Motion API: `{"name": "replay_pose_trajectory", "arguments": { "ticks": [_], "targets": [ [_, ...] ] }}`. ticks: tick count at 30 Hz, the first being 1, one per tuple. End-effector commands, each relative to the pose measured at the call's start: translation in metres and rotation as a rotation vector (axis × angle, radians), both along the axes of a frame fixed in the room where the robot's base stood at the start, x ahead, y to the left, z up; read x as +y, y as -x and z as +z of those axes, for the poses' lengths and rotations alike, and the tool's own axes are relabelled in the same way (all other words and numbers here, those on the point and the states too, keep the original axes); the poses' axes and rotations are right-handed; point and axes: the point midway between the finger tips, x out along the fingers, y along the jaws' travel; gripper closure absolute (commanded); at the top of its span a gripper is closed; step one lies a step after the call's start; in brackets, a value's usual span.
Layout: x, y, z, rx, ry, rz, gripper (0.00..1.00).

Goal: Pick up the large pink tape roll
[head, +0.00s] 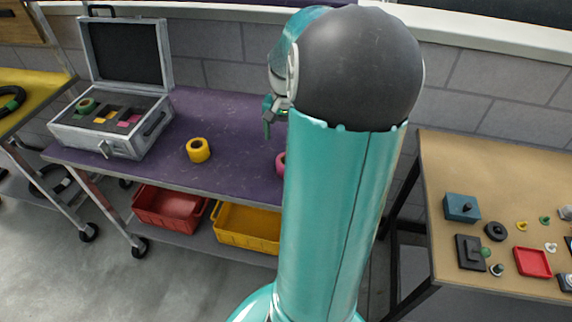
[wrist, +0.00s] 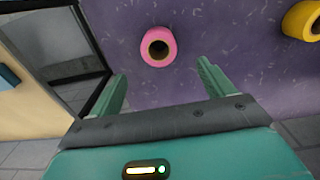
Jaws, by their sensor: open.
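The large pink tape roll (wrist: 158,46) lies on the purple tabletop in the wrist view, its dark core hole facing the camera. It is ahead of my gripper (wrist: 161,78), above the gap between the fingers in the picture and apart from them. The fingers are spread and nothing is between them. In the head view only a sliver of the pink roll (head: 281,164) shows at the left edge of my arm, which hides the rest. My gripper (head: 269,118) shows partly there, above the table.
A yellow tape roll (head: 198,150) stands on the purple table (head: 235,125), left of the pink one. An open silver case (head: 125,140) with rolls inside stands at the table's left end. A tan table (head: 480,165) with small parts is at right, across a gap.

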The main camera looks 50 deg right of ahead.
Motion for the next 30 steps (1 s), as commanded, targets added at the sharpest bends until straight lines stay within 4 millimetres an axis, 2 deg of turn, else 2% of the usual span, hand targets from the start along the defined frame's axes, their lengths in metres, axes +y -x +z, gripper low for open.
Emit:
{"name": "replay_pose_trajectory", "arguments": {
  "ticks": [1,6,14,21,25,30],
  "targets": [
    [0.001,0.001,-0.012,0.003,-0.005,0.001,0.19],
    [0.001,0.0,-0.044,0.002,-0.005,0.002,0.19],
    [0.0,0.001,-0.065,0.001,-0.002,0.002,0.19],
    [-0.002,0.002,-0.101,0.001,-0.004,0.001,0.19],
    [-0.002,0.002,-0.11,0.0,-0.001,0.002,0.19],
    [-0.002,0.001,-0.11,0.0,0.0,0.002,0.19]
  ]
}}
